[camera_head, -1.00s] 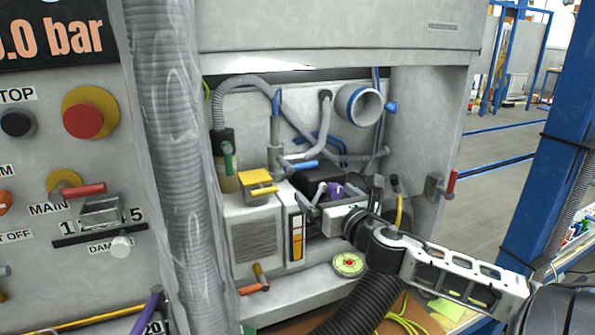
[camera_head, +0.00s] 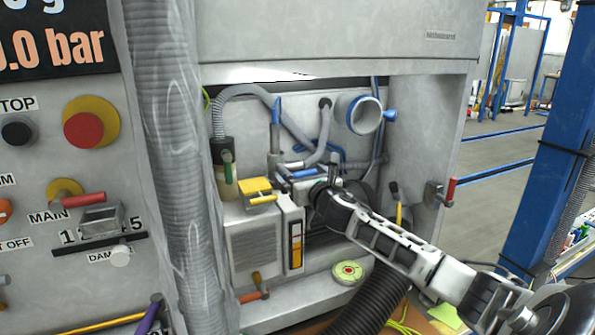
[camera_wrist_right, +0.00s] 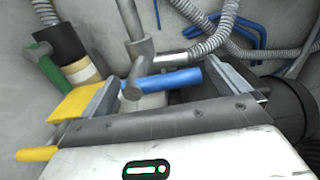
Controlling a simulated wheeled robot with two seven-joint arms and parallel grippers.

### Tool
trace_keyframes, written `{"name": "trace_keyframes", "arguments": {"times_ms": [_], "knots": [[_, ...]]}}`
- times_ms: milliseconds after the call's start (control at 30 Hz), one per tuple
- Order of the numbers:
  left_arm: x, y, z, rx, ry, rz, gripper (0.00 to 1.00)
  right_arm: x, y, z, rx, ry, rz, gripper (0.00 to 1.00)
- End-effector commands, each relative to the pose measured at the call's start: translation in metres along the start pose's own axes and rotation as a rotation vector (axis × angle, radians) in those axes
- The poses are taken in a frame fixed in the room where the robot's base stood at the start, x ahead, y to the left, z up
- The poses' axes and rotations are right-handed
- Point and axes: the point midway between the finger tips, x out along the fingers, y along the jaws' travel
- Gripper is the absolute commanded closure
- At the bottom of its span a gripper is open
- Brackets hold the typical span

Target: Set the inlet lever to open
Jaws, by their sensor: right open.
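A lever with a blue handle (camera_head: 302,173) sits on a grey vertical pipe in the recess of the station. No label shows that names it as the inlet lever. In the right wrist view the blue handle (camera_wrist_right: 172,80) lies sideways, between the two jaws. My right gripper (camera_wrist_right: 163,76) is open, with one jaw on each side of the handle. I see no clear contact. In the head view my right gripper (camera_head: 312,182) reaches in from the lower right, and its own wrist hides part of the jaws. My left gripper is not in view.
A yellow lever (camera_head: 258,190) and a green lever (camera_head: 227,168) stand left of the gripper. A blue-rimmed round port (camera_head: 360,112) is above right. A red lever (camera_head: 450,190) is on the right wall. A black hose (camera_head: 365,305) runs below my arm.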

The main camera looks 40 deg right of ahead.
Motion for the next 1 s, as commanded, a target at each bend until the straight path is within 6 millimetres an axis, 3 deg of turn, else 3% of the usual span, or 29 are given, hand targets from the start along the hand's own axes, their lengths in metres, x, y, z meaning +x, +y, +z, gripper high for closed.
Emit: {"name": "trace_keyframes", "arguments": {"times_ms": [200, 567, 700, 800, 1000], "knots": [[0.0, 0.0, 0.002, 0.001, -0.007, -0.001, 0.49, 0.021, 0.0, 0.0, 0.004, 0.001, -0.001, 0.0], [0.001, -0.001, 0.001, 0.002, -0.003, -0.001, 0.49, 0.024, 0.0, -0.001, 0.001, 0.001, 0.0, 0.0], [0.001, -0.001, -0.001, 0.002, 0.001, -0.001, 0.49, 0.024, 0.0, -0.001, 0.001, 0.001, 0.0, 0.39], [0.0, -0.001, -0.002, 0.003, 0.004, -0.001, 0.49, 0.024, 0.0, -0.001, 0.001, 0.001, 0.0, 0.62], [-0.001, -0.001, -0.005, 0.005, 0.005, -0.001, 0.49, 0.027, 0.007, 0.001, -0.014, 0.0, 0.01, 0.62]]}}
